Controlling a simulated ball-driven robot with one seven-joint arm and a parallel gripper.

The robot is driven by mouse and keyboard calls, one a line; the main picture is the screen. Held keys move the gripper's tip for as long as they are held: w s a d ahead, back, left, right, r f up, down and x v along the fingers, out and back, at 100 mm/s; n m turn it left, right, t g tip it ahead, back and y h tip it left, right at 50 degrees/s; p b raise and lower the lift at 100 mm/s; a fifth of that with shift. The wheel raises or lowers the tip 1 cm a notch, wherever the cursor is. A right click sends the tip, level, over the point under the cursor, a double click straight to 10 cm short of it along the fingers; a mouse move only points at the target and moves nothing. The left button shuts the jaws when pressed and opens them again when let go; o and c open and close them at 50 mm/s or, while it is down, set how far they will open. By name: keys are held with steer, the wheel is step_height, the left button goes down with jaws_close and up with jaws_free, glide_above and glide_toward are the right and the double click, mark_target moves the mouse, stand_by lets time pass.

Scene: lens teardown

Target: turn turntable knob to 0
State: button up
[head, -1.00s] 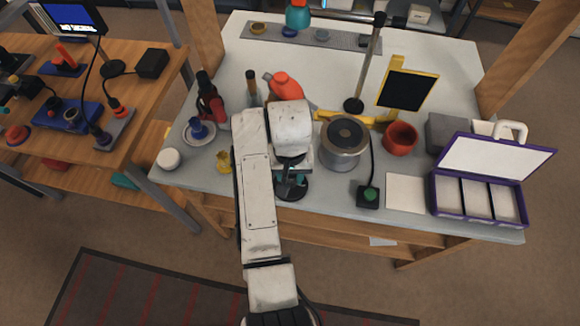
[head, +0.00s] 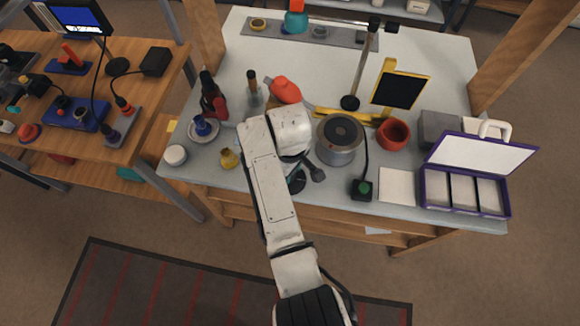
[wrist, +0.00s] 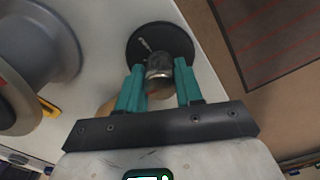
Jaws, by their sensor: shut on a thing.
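The turntable is a small black disc (wrist: 160,43) at the front edge of the table. It shows partly in the head view (head: 297,182), behind my arm. A grey metallic knob (wrist: 159,74) stands up from it in the wrist view. My gripper (wrist: 159,82) has teal fingers on either side of the knob and is shut on it. I cannot read the knob's setting, and pale marks on the disc are too small to read. In the head view my arm hides most of the gripper and the knob.
A grey round pot (head: 340,140) stands right of my gripper. A yellow object (head: 229,158) and a white round jar (head: 175,155) are to the left. A green-buttoned black box (head: 362,189) and a purple case (head: 465,190) are to the right.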

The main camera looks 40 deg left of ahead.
steer(key=shift+a+r+n, duration=0.1)
steer(key=shift+r+n, duration=0.05)
steer(key=shift+n, duration=0.85)
steer(key=o, duration=1)
steer(key=shift+o, duration=0.2)
step_height(320, 180, up, 11)
steer(key=shift+f, duration=0.2)
